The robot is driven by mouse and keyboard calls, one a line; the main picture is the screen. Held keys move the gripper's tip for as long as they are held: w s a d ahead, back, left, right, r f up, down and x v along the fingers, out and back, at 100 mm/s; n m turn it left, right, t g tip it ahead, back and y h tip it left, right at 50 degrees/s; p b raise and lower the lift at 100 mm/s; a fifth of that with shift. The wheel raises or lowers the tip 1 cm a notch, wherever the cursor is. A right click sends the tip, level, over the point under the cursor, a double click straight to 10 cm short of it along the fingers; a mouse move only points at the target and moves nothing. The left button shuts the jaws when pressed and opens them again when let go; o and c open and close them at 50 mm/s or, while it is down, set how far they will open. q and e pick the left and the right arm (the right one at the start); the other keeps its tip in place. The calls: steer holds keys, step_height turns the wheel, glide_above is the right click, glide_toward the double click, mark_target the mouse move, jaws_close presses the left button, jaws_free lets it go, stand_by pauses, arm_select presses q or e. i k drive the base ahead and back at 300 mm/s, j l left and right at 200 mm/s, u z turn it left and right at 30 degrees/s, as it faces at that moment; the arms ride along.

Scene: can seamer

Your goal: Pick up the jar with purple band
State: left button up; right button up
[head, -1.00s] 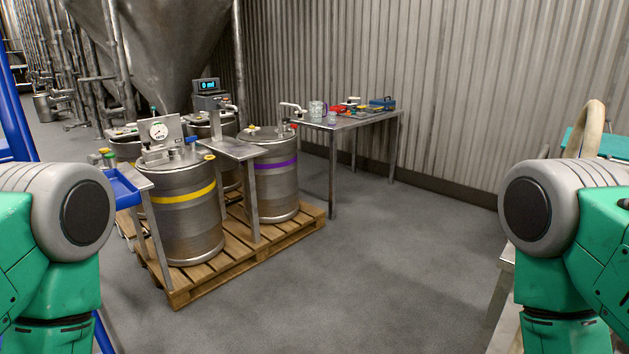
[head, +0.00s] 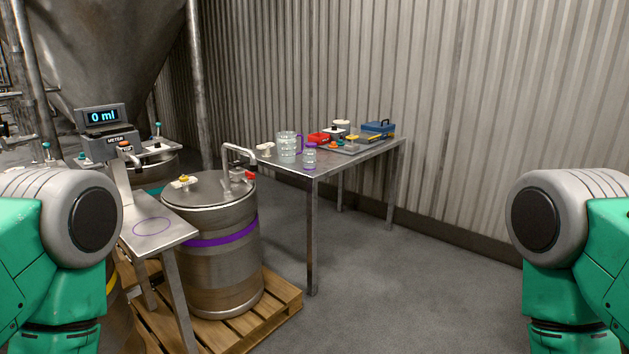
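A small clear jar (head: 310,155) with purple near its base stands upright at the front edge of the metal table (head: 345,157). To its left stands a larger clear jug (head: 287,147) with a purple handle. Only parts of my two arms show, at the left and right edges of the head view. Neither gripper is in the picture, and both are away from the jar.
A steel drum with a purple band (head: 208,255) stands on a wooden pallet (head: 262,318) left of the table. A meter stand (head: 152,228) reads 0 ml. A blue toolbox (head: 378,130) and red item (head: 318,138) lie behind the jar. Floor at right is clear.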

mark_target(309, 155)
steer(key=i+l+u, duration=0.1)
steer(key=i+l, duration=0.35)
steer(key=i, duration=0.25)
steer(key=i+l+u, duration=0.15)
steer(key=i+l, duration=0.3)
steer(key=i, duration=0.3)
steer(key=i+l+u, duration=0.1)
steer(key=i+l, duration=0.45)
steer(key=i, duration=0.1)
